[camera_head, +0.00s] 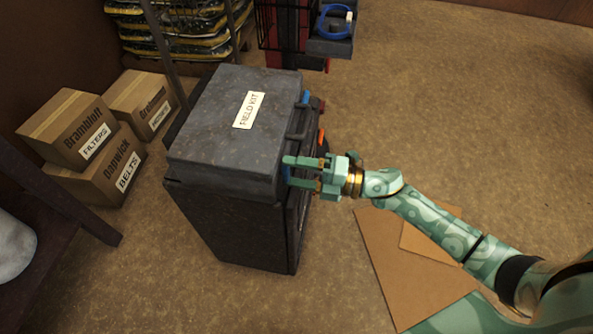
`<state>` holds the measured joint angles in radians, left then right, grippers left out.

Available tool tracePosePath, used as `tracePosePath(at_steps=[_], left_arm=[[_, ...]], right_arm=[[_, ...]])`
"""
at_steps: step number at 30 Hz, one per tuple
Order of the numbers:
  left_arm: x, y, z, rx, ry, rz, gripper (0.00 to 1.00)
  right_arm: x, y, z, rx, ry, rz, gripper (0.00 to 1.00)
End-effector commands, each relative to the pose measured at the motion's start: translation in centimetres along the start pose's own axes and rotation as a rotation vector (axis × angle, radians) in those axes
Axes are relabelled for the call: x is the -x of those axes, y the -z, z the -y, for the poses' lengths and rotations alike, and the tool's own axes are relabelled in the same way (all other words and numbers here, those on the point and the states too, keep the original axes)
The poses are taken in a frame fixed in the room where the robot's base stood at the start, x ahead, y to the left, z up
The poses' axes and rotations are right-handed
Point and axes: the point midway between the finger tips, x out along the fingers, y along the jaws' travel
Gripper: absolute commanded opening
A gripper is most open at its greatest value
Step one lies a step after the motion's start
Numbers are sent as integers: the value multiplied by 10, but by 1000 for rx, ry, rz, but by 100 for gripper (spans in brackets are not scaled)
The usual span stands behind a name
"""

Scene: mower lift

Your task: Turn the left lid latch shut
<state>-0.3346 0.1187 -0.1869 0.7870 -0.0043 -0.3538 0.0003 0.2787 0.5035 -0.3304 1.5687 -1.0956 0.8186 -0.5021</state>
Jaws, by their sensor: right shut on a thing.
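The grey field kit case (215,125) sits closed on top of a dark cabinet (235,228), its label facing up. A dark handle (297,122) is on its right-hand front side, between two blue latches. The left lid latch (286,172) is at the near end of that side, mostly hidden by my fingers. The other latch (306,97) shows at the far end. My right gripper (290,171) reaches in from the right, its two fingers shut on the left latch. How far the latch is turned cannot be made out. My left gripper is not in view.
Several cardboard boxes (78,118) stand on the floor left of the cabinet. A dark rack with a blue ring (337,20) stands behind. Flat cardboard sheets (405,262) lie under my right arm. Open floor spreads to the right.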

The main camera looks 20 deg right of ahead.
Motion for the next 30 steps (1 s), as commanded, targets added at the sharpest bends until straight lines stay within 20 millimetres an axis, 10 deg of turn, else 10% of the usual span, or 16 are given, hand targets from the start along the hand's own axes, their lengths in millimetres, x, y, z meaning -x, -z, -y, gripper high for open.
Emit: tracePosePath(at_steps=[11,12,14,30], left_arm=[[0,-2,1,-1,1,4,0],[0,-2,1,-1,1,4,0],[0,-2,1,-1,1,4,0],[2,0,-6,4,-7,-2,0]], right_arm=[[1,1,3,6,6,-1,39],[0,1,3,6,6,-1,70],[0,1,3,6,5,-1,84],[8,0,0,3,2,0,84]])
